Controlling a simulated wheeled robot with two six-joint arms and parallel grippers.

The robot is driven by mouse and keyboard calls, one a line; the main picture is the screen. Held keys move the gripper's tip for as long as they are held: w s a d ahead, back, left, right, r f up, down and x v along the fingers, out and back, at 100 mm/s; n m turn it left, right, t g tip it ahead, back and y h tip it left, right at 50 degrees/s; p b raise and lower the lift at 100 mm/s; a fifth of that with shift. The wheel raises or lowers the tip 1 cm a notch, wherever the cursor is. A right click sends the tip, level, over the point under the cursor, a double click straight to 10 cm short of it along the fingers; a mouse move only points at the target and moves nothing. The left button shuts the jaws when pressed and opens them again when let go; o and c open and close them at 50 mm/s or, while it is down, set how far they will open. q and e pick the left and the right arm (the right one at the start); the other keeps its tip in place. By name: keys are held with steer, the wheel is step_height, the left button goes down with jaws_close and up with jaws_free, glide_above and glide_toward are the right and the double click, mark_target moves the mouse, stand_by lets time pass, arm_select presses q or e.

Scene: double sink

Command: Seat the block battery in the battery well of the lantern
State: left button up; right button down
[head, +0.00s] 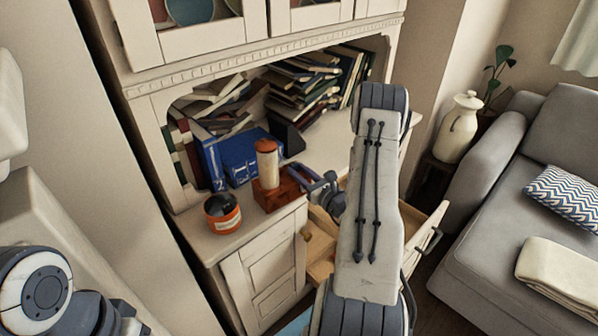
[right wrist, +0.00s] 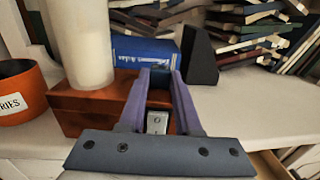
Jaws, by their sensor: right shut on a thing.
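My right gripper (head: 318,182) is shut on a small block, which I take for the block battery (right wrist: 157,122). It shows grey and dark between the purple-blue fingers. The fingers are just right of the lantern base; whether they touch it is unclear. I cannot make out the battery well. My left gripper is out of view.
An orange tin (head: 222,213) marked "...RIES" stands left of the lantern. Blue books (head: 238,158) and a dark bookend (head: 287,136) stand behind it, with piled books further back. A drawer (head: 430,225) hangs open below. The counter right of the bookend is clear.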

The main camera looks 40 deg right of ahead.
steer(key=c, duration=0.6)
jaws_free()
steer(key=s+b, duration=0.2)
steer(key=s, duration=1)
